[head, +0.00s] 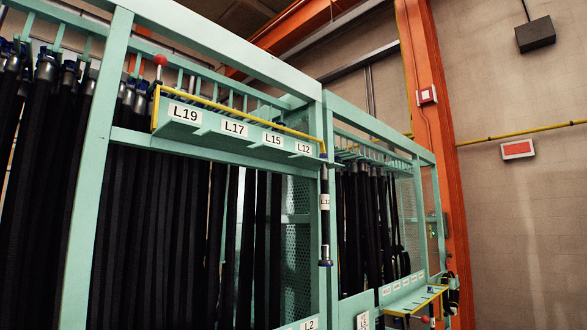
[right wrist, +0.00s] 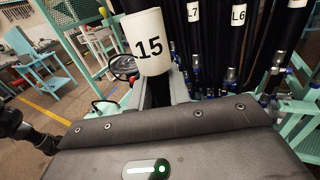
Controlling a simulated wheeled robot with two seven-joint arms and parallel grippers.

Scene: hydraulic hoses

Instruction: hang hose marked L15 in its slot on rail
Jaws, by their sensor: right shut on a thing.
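The hose with a white label reading 15 (right wrist: 150,45) stands in front of my right gripper (right wrist: 157,95) in the right wrist view. The gripper is shut on it; the fingertips are mostly hidden behind the grey padded housing. In the head view, the rail (head: 230,112) is green with a yellow front edge and carries labels L19, L17, L15 and L12. The L15 label (head: 272,139) is third from the left. A short black hose (head: 325,230) hangs at the rail's right end; its tag starts with L1, last digit unclear. Neither gripper shows in the head view.
A green rack frame (head: 100,100) holds many black hoses behind the rail. A red ball-topped pin (head: 160,60) stands at the rail's left end. A lower yellow-edged rail (head: 420,299) is at the right. Hoses labelled L7 (right wrist: 193,12) and L6 (right wrist: 238,14) hang close beyond my right gripper.

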